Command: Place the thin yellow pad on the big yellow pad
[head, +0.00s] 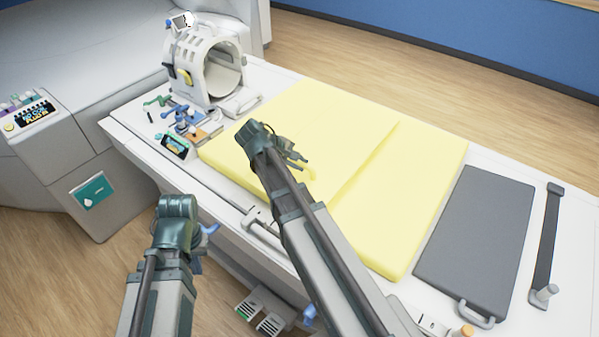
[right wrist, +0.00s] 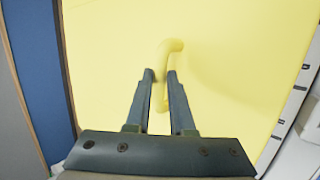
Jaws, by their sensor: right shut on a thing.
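The big yellow pad (head: 395,215) lies on the white table. The thin yellow pad (head: 335,110) covers the left part of it, with its right edge running across the big pad. I cannot tell whether it rests flat there or is held slightly above. My right gripper (head: 298,160) is over the thin pad's near side. In the right wrist view its fingers (right wrist: 160,75) are shut on the thin pad's curved yellow handle (right wrist: 174,46), and yellow surface (right wrist: 235,50) fills most of the picture. My left gripper (head: 209,235) is beside the table's near edge, its fingers mostly hidden.
A white coil (head: 195,72) stands at the table's far left end, with small coloured items (head: 183,121) in front of it. A grey pad (head: 478,240) with a handle and a dark strap (head: 546,235) lie to the right. A scanner body (head: 75,95) is at left.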

